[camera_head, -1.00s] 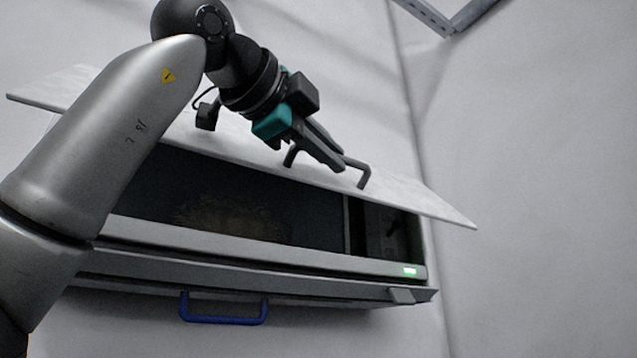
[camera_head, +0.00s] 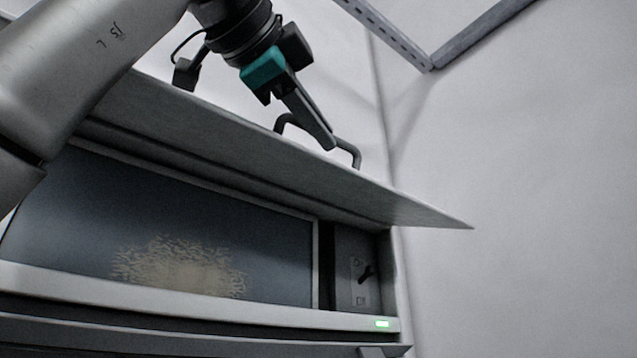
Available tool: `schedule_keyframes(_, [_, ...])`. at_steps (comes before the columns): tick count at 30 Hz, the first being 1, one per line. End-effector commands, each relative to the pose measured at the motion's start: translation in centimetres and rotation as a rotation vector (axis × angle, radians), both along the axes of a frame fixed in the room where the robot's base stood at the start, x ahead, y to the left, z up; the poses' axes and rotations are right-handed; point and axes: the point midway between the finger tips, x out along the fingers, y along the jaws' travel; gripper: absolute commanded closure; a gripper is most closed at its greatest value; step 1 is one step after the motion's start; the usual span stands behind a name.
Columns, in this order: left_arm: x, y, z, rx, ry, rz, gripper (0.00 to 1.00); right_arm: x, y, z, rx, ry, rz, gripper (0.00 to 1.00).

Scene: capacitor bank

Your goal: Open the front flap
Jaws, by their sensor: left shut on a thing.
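The front flap (camera_head: 235,150) is a pale panel on the wall-mounted cabinet. It is swung up and sticks out over the cabinet opening, and I now see its underside. A dark bar handle (camera_head: 349,151) stands on its outer face near the front edge. My left gripper (camera_head: 325,140) is shut on the handle, reaching it from above. Below the flap, the opening shows a dark blue-grey panel (camera_head: 180,235) with a tan branching pattern. My right gripper is not in view.
A recess with a small black switch (camera_head: 365,273) is at the right of the opening. A green light (camera_head: 382,324) glows on the lower frame (camera_head: 200,306). A metal rail (camera_head: 480,33) runs above at the upper right. The white wall on the right is bare.

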Motion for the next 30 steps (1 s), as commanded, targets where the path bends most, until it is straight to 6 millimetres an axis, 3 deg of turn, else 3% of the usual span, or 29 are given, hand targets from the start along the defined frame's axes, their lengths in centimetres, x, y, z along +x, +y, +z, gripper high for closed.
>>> schedule_keyframes(10, [0.22, 0.35, 0.16, -0.005, -0.003, 0.010, 1.00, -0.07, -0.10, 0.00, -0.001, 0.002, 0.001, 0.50])
schedule_keyframes(11, [0.22, 0.35, 0.15, -0.005, -0.003, 0.010, 0.82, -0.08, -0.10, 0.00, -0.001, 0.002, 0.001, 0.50])
schedule_keyframes(18, [0.13, 0.20, 0.08, -0.003, -0.002, 0.005, 0.55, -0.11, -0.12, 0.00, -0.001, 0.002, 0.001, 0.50])
schedule_keyframes(30, [-0.60, 0.50, 0.10, -0.002, -0.003, 0.003, 0.55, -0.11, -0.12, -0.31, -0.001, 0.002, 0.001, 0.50])
